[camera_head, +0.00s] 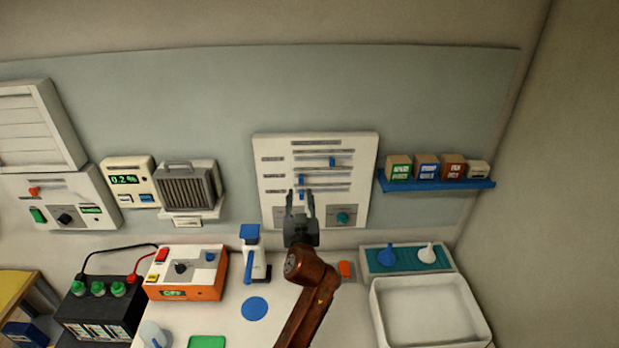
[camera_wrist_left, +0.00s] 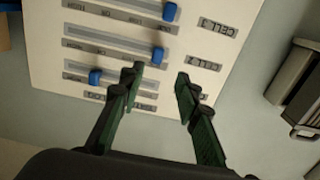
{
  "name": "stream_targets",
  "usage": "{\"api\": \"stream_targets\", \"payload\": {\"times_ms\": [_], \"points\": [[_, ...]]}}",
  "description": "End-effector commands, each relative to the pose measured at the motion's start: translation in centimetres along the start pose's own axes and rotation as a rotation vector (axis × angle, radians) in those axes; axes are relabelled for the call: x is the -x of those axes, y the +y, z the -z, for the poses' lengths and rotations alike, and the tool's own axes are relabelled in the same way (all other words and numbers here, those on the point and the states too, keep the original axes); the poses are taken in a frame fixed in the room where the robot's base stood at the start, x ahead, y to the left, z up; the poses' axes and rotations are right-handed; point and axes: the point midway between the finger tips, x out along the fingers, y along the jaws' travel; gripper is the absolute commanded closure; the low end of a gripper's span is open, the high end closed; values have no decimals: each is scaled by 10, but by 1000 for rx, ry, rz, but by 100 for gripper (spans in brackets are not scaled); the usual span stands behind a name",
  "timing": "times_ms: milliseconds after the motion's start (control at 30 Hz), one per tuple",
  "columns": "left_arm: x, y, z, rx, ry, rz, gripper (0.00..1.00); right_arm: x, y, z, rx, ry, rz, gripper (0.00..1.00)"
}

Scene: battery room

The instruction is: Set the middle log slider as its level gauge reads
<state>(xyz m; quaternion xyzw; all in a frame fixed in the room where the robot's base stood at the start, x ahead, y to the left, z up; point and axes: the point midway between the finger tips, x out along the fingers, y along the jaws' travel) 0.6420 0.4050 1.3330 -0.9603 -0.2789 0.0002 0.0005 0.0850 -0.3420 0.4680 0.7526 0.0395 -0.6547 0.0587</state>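The white log panel (camera_head: 268,151) hangs on the back wall with several horizontal slots and blue slider knobs. The middle log slider's knob (camera_head: 302,180) is near the left end of its slot, left of the upper knob (camera_head: 332,161). In the left wrist view the panel looks upside down, and the middle knob (camera_wrist_left: 157,55) sits between the other two. My left gripper (camera_head: 300,203) is in front of the panel's lower part, fingers open and empty. In the left wrist view its fingertips (camera_wrist_left: 159,74) are apart near the panel. The level gauge's reading cannot be made out. My right gripper is out of view.
A black battery (camera_head: 100,310) with green caps stands at lower left beside an orange-and-white device (camera_head: 190,290). A white-and-blue tool (camera_head: 252,255) stands on the bench. A white tray (camera_head: 385,310) is at right, below a blue shelf (camera_head: 436,186) with boxes.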

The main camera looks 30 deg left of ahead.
Motion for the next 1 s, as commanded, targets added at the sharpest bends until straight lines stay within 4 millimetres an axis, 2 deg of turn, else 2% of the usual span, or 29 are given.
{"api": "stream_targets", "payload": {"times_ms": [200,333,500,733,867,1000], "points": [[-32,12,3,-5,1,-15,70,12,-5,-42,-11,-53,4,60],[-52,15,2,-4,0,-18,70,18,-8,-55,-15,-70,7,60],[-69,15,1,-2,-1,-19,70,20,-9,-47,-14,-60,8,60],[-73,14,-1,-1,-2,-17,70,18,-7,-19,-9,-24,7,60],[-73,13,-1,-1,-2,-17,70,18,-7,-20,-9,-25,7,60],[-73,13,-1,-1,-2,-16,80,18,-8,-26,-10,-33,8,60]]}}
